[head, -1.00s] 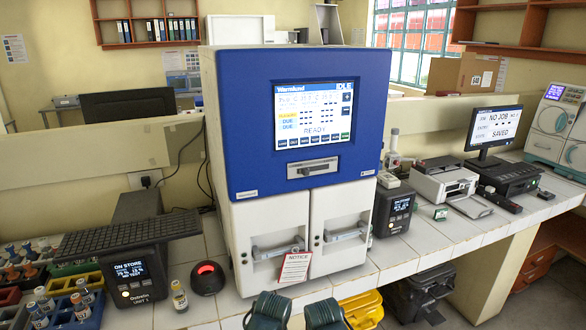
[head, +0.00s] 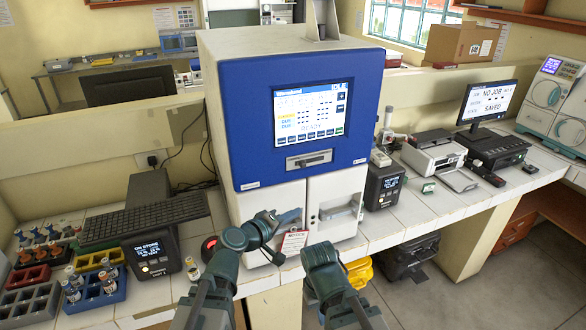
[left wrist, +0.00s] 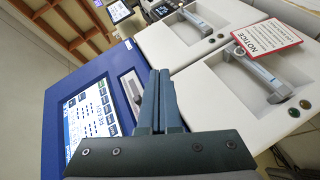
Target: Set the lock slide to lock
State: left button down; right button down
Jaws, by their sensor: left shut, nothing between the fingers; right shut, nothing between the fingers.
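The lock slide (head: 309,160) appears to be the small grey plate with a dark slot, low on the blue front of the incubator (head: 243,110), below the screen. Its knob seems left of the middle, but lettering is too small to read. My left gripper (head: 287,215) is shut and empty, below the plate in front of the left white door. In the left wrist view its closed fingers (left wrist: 158,75) point toward the incubator, beside the slide plate (left wrist: 132,88). My right gripper (head: 320,254) is low in front of the incubator; its fingertips are hard to make out.
A red and white notice (head: 293,243) hangs at the left door handle; it shows in the left wrist view (left wrist: 267,36). A right door handle (head: 338,210) projects too. A dark display unit (head: 150,250) and vial racks stand left. Space before the blue panel is clear.

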pick_arm(q)
jog(key=w+a+r+n+t+y, duration=0.2)
jog(key=w+a+r+n+t, duration=0.1)
jog(key=r+n, duration=0.3)
jog(key=shift+a+n+t, duration=0.55)
jog(key=shift+n+t, duration=0.25)
jog(key=shift+t, duration=0.1)
jog(key=shift+w+d, duration=0.1)
jog(key=shift+w, duration=0.05)
